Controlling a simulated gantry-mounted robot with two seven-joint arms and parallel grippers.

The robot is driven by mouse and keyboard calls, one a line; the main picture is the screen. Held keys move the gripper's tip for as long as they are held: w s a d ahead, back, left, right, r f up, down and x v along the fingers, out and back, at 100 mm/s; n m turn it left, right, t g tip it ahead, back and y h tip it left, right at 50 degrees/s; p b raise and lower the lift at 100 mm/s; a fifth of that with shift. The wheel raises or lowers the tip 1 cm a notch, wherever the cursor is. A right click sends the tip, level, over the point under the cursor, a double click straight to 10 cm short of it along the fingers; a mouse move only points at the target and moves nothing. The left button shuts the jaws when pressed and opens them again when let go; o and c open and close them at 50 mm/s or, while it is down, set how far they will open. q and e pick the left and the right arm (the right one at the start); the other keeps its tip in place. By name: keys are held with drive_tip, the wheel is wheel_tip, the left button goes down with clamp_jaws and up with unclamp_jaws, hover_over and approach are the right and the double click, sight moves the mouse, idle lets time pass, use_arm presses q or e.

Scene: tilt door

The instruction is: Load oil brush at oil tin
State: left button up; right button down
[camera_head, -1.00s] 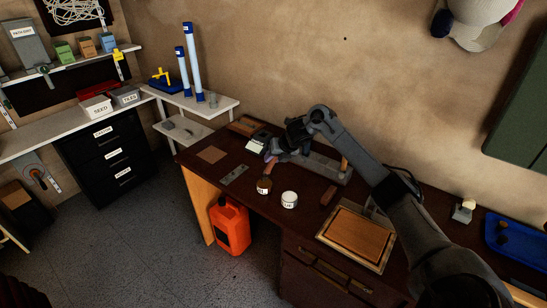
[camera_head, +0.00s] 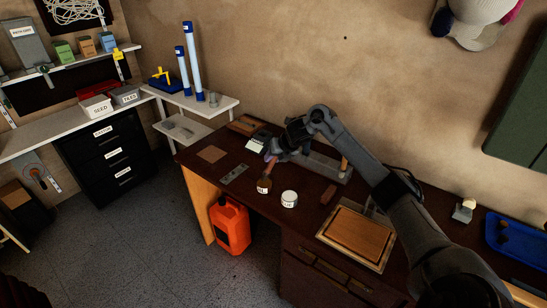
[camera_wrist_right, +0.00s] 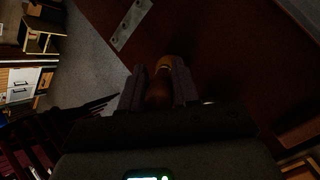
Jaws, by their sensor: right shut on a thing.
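My right gripper (camera_head: 273,157) is over the dark workbench (camera_head: 238,202), shut on the oil brush. The brush (camera_head: 268,171) points down at the small brown labelled tin, which looks like the oil tin (camera_head: 264,187). Its lower end meets or overlaps the tin's top; I cannot tell how deep it is. In the right wrist view the brush's brown handle (camera_wrist_right: 158,90) sits between the two dark fingers, with a yellowish band beyond. The bristles are hidden or too dark to make out. My left gripper is not in view.
A white-lidded jar (camera_head: 289,198) stands close right of the tin. A flat metal plate (camera_head: 234,174) lies left of it. A framed wooden board (camera_head: 356,237) lies to the right. An orange canister (camera_head: 230,226) stands on the floor beneath the bench.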

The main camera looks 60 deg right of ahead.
drive_tip(key=shift+f+b, duration=0.3)
drive_tip(key=shift+f, duration=0.3)
idle(0.3)
idle(0.7)
drive_tip(key=shift+f, duration=0.15)
idle(0.7)
drive_tip(key=shift+p, duration=0.35)
wheel_tip(320, 180, up, 2)
drive_tip(key=shift+r+p, duration=0.25)
drive_tip(key=shift+p, duration=0.85)
wheel_tip(320, 180, up, 5)
drive_tip(key=p, duration=0.4)
drive_tip(key=shift+p, duration=0.35)
drive_tip(key=shift+f, duration=0.1)
